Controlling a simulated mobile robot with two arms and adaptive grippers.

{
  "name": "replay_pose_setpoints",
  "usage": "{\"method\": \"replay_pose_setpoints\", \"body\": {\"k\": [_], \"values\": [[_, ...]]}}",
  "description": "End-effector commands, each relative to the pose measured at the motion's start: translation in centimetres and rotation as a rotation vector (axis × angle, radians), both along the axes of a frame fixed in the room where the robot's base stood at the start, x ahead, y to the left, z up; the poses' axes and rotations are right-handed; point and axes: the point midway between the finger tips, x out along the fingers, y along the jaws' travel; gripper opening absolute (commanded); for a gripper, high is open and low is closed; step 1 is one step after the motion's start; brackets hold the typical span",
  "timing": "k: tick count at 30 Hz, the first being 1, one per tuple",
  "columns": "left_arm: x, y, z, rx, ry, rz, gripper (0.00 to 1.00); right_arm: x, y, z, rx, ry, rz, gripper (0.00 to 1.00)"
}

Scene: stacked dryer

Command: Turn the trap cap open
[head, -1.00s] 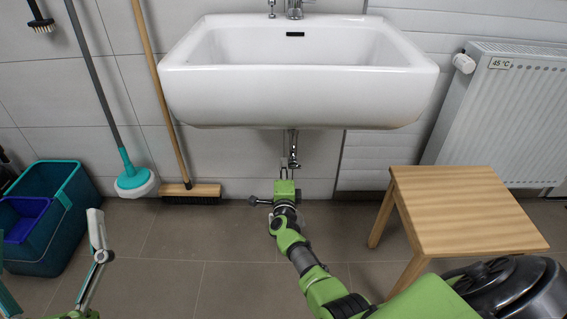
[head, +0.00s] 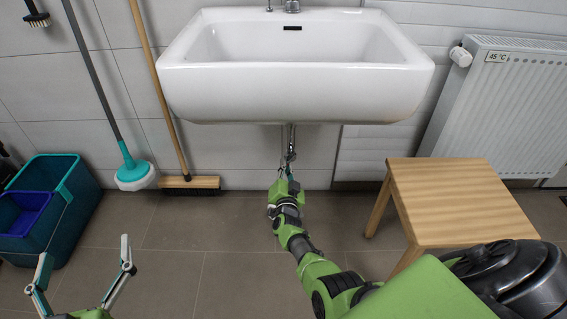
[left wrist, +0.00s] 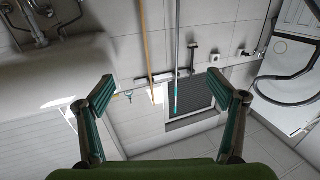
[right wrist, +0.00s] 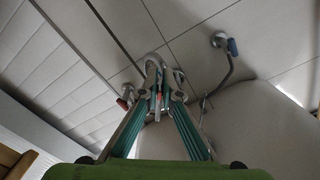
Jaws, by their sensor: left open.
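The chrome trap hangs under the white sink (head: 295,95); its pipe (head: 290,140) shows in the head view. In the right wrist view the curved trap (right wrist: 153,66) is just beyond my right fingertips. The trap cap is not clearly visible; the fingers seem to cover it. My right gripper (head: 287,172) points up at the trap's lower end, its fingers drawn close together (right wrist: 166,97). I cannot tell whether they grip the cap. My left gripper (head: 84,249) is open and empty, low at the left, away from the sink; its spread fingers also show in the left wrist view (left wrist: 160,85).
The floor between is clear.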

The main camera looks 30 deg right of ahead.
Motion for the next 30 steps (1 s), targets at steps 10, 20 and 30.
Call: {"method": "replay_pose_setpoints", "body": {"k": [10,20,30], "values": [[-0.4,0.5,-2.8,0.034,0.134,0.008,0.86,-0.7,-1.6,0.3,-0.274,0.150,-0.020,0.00],[-0.8,0.9,-4.6,0.054,0.214,0.015,0.86,-0.8,-1.9,0.4,-0.455,0.257,-0.018,0.00],[-1.0,1.0,-5.2,0.063,0.245,0.017,0.86,-0.7,-2.1,0.7,-0.528,0.296,-0.018,0.00]]}}
